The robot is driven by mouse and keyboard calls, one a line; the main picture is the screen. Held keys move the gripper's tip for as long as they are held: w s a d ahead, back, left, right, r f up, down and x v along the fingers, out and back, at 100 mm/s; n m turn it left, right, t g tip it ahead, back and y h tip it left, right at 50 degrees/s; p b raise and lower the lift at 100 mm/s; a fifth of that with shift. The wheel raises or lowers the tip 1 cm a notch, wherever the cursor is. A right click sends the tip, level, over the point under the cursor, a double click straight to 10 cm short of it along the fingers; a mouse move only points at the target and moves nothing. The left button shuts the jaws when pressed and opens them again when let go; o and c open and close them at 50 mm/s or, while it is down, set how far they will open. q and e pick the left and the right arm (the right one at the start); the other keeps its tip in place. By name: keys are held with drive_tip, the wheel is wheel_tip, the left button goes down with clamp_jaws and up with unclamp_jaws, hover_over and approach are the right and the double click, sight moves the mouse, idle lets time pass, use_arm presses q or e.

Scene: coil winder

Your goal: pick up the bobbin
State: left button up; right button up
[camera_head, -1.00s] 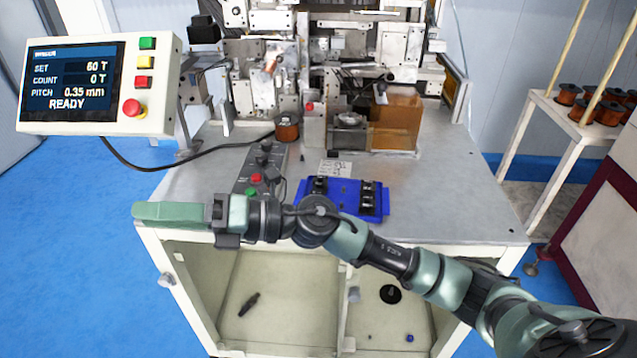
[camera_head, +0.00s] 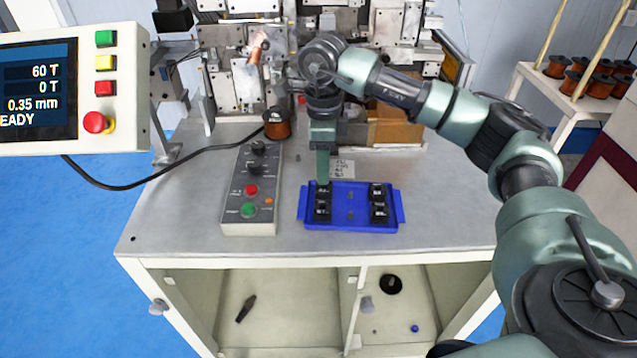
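A blue tray (camera_head: 351,224) lies on the table and holds several small black bobbins. One bobbin (camera_head: 322,210) is at its front left, another (camera_head: 323,189) is behind it, and more are on the right side, such as one (camera_head: 379,212) at the front right. The tray's middle column has no bobbins. My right gripper (camera_head: 323,181) points straight down over the back-left bobbin, its tips at or just above it and partly covering it. Its fingers show edge-on as one green shape, so the gap and any contact cannot be made out. My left gripper is out of view.
A grey control box (camera_head: 250,190) with knobs and buttons stands left of the tray. A copper wire spool (camera_head: 276,124) and the winding machine (camera_head: 225,80) are behind. A display panel (camera_head: 70,90) is at upper left. The table front (camera_head: 450,225) is clear at right.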

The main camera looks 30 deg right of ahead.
drive_tip(key=f+p, duration=0.1)
drive_tip(key=s+f+p, duration=0.1)
drive_tip(key=f, duration=0.1)
drive_tip(key=shift+s+d, duration=0.2)
drive_tip(key=shift+w+f, duration=0.25)
drive_tip(key=shift+f, duration=1.1)
drive_tip(key=c, duration=0.9)
clamp_jaws()
drive_tip(key=shift+r, duration=0.7)
wheel_tip(320, 180, up, 13)
drive_tip(key=b, duration=0.3)
wheel_tip(320, 180, up, 6)
drive_tip(key=p, duration=0.1)
hover_over(328, 188)
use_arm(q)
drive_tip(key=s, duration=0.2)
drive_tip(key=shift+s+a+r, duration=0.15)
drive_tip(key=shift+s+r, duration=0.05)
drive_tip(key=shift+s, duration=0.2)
use_arm(e)
drive_tip(key=shift+w+f, duration=0.15)
drive_tip(key=shift+w, duration=0.1)
